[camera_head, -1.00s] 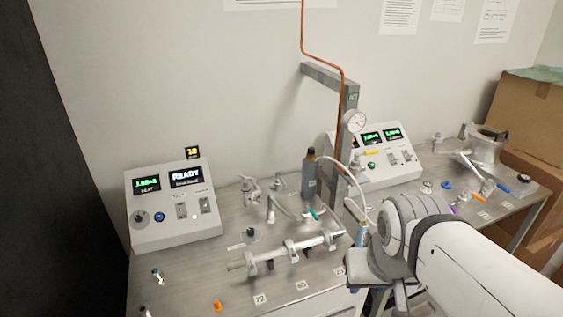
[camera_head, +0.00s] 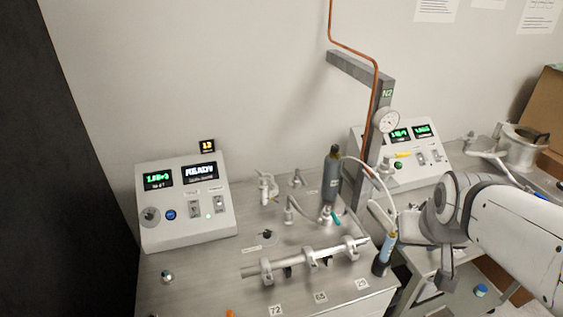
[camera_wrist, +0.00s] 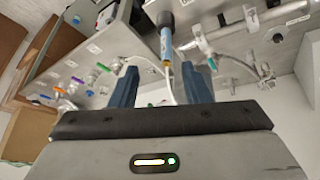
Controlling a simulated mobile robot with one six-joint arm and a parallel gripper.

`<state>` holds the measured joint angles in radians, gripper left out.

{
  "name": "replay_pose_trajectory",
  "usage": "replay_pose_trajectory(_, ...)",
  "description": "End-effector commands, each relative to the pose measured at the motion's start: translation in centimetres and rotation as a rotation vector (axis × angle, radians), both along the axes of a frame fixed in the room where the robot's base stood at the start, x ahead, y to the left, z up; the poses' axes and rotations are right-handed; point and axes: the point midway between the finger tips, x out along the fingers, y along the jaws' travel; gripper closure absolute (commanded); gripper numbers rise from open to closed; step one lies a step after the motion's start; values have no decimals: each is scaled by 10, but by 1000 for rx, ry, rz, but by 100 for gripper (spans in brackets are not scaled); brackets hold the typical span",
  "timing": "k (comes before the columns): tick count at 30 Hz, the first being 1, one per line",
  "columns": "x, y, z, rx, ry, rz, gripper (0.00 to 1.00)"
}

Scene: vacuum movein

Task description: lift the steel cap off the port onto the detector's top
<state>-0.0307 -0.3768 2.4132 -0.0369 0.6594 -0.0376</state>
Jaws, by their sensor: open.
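My gripper (camera_wrist: 160,82) is open in the wrist view, with its two dark blue fingers apart. A blue-banded wand (camera_wrist: 166,44) shows beyond and between the fingertips, and nothing is visibly held. In the head view the wand (camera_head: 387,246) stands upright in a black holder, left of my wrist. The grey console with a READY screen (camera_head: 186,230) stands at the left; it may be the detector. A small shiny steel piece (camera_head: 167,277) lies in front of it. I cannot tell for sure which small fitting is the port with its steel cap.
A steel pipe with clamps (camera_head: 335,250) lies along the bench front. A grey bottle (camera_head: 332,180), small valves (camera_head: 265,188) and a gas post with gauge (camera_head: 387,120) stand behind it. A second console (camera_head: 408,165) is at right. Bare bench shows at front left.

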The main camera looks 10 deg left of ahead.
Motion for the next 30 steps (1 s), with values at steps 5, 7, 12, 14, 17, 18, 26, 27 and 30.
replay_pose_trajectory(5, 97, 47, -6, -9, -153, 122, 57)
replay_pose_trajectory(7, 130, 71, -11, 0, -215, 173, 57)
replay_pose_trajectory(12, 200, 140, -33, 38, -364, 296, 57)
replay_pose_trajectory(14, 217, 172, -44, 80, -410, 362, 57)
replay_pose_trajectory(17, 240, 222, -65, 135, -485, 454, 57)
replay_pose_trajectory(18, 247, 242, -74, 160, -514, 485, 57)
replay_pose_trajectory(26, 257, 335, -121, 306, -632, 642, 57)
replay_pose_trajectory(27, 256, 343, -125, 320, -642, 655, 57)
replay_pose_trajectory(30, 255, 355, -131, 344, -657, 677, 57)
